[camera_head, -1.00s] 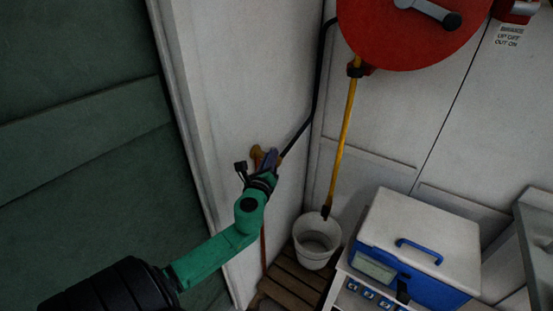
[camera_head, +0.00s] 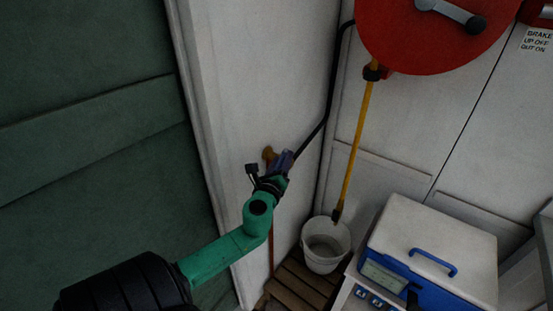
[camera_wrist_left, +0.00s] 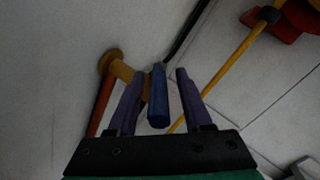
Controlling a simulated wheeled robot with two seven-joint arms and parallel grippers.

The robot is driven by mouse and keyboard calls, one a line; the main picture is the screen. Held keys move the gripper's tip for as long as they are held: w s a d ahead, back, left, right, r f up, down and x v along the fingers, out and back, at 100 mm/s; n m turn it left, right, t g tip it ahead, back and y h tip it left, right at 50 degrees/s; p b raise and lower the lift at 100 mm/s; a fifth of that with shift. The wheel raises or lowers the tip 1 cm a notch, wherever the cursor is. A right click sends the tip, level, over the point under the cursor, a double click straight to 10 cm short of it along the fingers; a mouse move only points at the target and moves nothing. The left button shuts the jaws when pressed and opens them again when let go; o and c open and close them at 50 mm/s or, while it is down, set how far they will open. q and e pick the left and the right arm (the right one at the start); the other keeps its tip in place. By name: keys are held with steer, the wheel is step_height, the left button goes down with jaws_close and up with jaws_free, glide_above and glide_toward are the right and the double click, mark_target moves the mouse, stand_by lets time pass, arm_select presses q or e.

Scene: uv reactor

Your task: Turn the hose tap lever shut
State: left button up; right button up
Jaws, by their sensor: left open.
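The hose tap is a brass fitting (camera_head: 268,154) on the white wall; it also shows in the left wrist view (camera_wrist_left: 113,64). Its blue lever (camera_wrist_left: 158,96) points toward the wrist camera, between the two purple fingers of my left gripper (camera_wrist_left: 158,88). The fingers stand apart on either side of the lever, with a visible gap on each side. In the head view my left gripper (camera_head: 281,163) is at the tap and mostly covers the lever. My right gripper is not in view.
A red hose reel (camera_head: 430,35) hangs at upper right, with a yellow hose (camera_head: 355,150) running down to a white bucket (camera_head: 325,243) on a wooden pallet (camera_head: 300,283). A white and blue box (camera_head: 430,245) stands at lower right. A green panel (camera_head: 90,130) fills the left.

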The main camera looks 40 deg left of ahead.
arm_select(q)
steer(key=b+v, duration=0.3)
steer(key=v, duration=1)
steer(key=shift+s, duration=0.2)
